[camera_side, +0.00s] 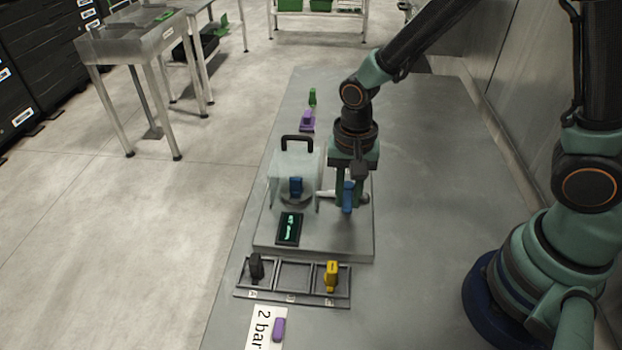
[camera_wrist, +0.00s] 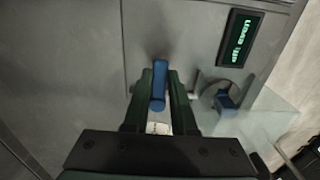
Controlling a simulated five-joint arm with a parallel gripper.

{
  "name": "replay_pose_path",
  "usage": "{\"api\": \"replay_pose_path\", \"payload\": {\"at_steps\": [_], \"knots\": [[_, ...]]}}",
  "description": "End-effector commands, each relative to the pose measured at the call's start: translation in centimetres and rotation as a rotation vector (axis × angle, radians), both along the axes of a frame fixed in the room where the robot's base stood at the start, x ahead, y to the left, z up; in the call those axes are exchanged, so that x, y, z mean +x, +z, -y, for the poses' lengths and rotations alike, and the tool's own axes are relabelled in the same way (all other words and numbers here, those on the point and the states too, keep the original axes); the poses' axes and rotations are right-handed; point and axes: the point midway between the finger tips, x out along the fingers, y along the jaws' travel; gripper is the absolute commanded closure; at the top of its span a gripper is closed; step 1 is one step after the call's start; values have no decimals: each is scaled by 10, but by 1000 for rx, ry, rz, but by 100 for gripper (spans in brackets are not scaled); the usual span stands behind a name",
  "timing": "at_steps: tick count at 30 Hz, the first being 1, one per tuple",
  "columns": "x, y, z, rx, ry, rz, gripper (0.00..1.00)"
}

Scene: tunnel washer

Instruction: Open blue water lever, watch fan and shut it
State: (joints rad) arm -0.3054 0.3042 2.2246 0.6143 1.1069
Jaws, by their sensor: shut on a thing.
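A blue lever (camera_side: 348,198) stands on the right part of a grey raised plate (camera_side: 310,250). My gripper (camera_side: 349,189) is shut on this lever, pointing down at it. In the wrist view the blue lever (camera_wrist: 158,88) sits between my two fingers (camera_wrist: 165,90). Left of it is a clear box (camera_side: 285,165) with a black handle. Inside the box a second blue piece (camera_side: 296,186) sits on a round grey part; it also shows in the wrist view (camera_wrist: 226,101). A small dark display (camera_side: 289,228) with green marks lies in front of the box. I cannot tell whether anything turns.
In front is a dark tray (camera_side: 292,295) with a black piece (camera_side: 256,267), an empty middle compartment and a yellow piece (camera_side: 331,275). A "2 bar" card (camera_side: 262,329) has a purple block (camera_side: 279,329). Purple (camera_side: 307,121) and green (camera_side: 312,97) pieces stand behind.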

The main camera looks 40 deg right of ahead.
Motion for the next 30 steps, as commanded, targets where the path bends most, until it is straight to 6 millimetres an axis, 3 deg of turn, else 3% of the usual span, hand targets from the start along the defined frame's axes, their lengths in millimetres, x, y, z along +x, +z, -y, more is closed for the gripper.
{"api": "replay_pose_path", "payload": {"at_steps": [3,4,6,20,30], "knots": [[1,1,0,1,-1,3,100],[1,1,0,1,-1,3,68],[1,1,0,1,-1,3,45],[1,10,0,1,1,4,45],[2,73,-1,3,0,11,45]]}}
